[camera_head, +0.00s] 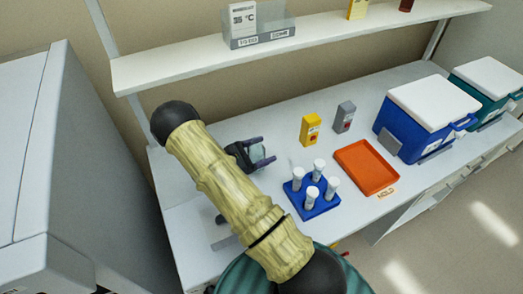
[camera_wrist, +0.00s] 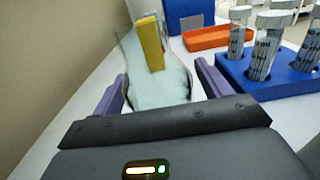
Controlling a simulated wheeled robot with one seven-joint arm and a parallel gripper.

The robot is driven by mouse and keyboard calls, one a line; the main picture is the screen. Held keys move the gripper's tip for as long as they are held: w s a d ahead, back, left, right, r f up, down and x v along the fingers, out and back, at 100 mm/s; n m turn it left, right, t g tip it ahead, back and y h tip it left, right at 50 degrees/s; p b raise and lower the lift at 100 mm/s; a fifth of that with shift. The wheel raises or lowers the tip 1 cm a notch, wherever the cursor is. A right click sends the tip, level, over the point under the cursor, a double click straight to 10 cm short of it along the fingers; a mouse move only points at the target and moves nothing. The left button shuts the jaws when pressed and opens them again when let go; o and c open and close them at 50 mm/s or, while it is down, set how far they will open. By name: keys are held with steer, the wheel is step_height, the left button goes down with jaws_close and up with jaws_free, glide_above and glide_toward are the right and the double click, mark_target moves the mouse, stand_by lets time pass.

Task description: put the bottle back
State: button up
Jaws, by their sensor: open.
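A clear, see-through vessel, apparently the bottle (camera_wrist: 160,88), stands between my gripper's purple fingers in the wrist view. Its outline is faint, and whether the fingers touch it I cannot tell. My gripper (camera_wrist: 160,85) is open around it. In the head view my gripper (camera_head: 262,156) is low over the left part of the white bench, and the clear vessel (camera_head: 257,153) shows as a pale shape between the fingers. A yellow container (camera_head: 311,129) with a red label stands on the bench beyond; it also shows behind the clear vessel in the wrist view (camera_wrist: 150,42).
A blue rack (camera_head: 322,204) with several capped tubes stands right of my gripper. Beyond are an orange tray (camera_head: 352,160), a grey container (camera_head: 345,116) and a blue cooler (camera_head: 402,145) with a white lid. A shelf (camera_head: 190,62) runs above the bench, holding a clear bin (camera_head: 275,33).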

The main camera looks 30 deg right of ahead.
steer(key=shift+r, duration=0.1)
steer(key=shift+a+r, duration=0.1)
steer(key=a, duration=0.7)
steer(key=shift+a, duration=0.15)
